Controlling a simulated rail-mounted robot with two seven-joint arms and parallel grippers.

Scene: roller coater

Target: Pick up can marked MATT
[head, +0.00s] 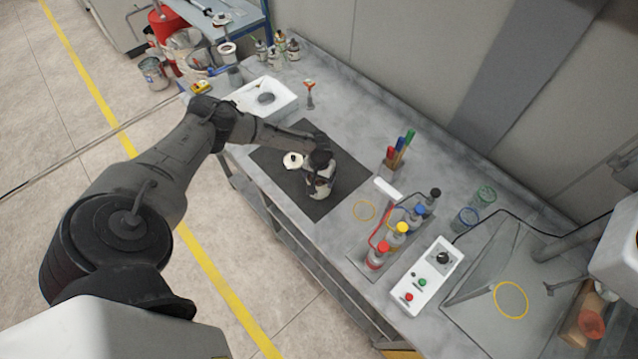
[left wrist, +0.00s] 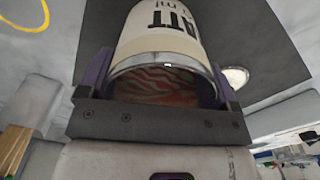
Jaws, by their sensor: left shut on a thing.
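The can marked MATT (left wrist: 162,32) is cream-white, with dark letters ending in "ATT" upside down in the left wrist view. Its near end has a metal rim around a streaked reddish face. My left gripper (left wrist: 160,85) is shut on it, with one finger on each side near the rim. In the head view the can (head: 319,187) is over the dark mat (head: 341,193), partly hidden by my left gripper (head: 319,170). I cannot tell whether it touches the mat. My right gripper is not in view.
A small white round container (head: 293,160) is beside the can. A white tray (head: 264,98) and several small bottles (head: 280,47) are farther back. Right of the mat are a rack of colour-capped bottles (head: 399,235) and a white control box (head: 427,274).

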